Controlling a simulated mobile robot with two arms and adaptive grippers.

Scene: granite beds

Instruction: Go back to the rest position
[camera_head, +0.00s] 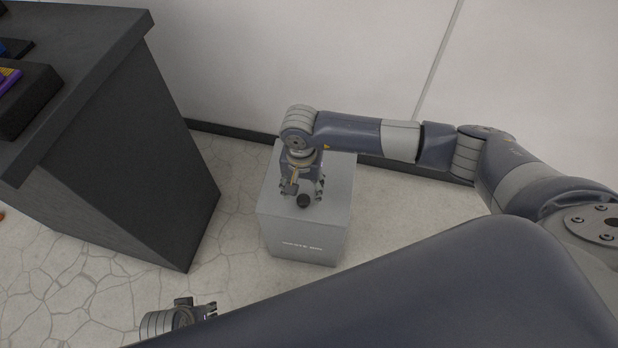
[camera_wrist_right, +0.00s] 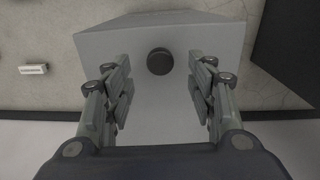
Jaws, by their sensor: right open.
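My right gripper (camera_head: 307,190) hangs pointing down over the grey box (camera_head: 285,233) in the head view. In the right wrist view its two fingers (camera_wrist_right: 159,92) are spread apart with nothing held between them. A small dark round thing (camera_wrist_right: 160,61) shows on the box top between and beyond the fingertips. My left gripper (camera_head: 208,309) shows at the bottom left of the head view, partly hidden by my own body. Whether its fingers are open is too small to tell.
A dark counter (camera_head: 120,130) stands at the left, with dark trays (camera_head: 28,100) on its top. A white wall (camera_head: 300,60) runs behind the box. Pale stone floor (camera_head: 228,240) lies clear between counter and box. A small white piece (camera_wrist_right: 33,69) shows in the wrist view.

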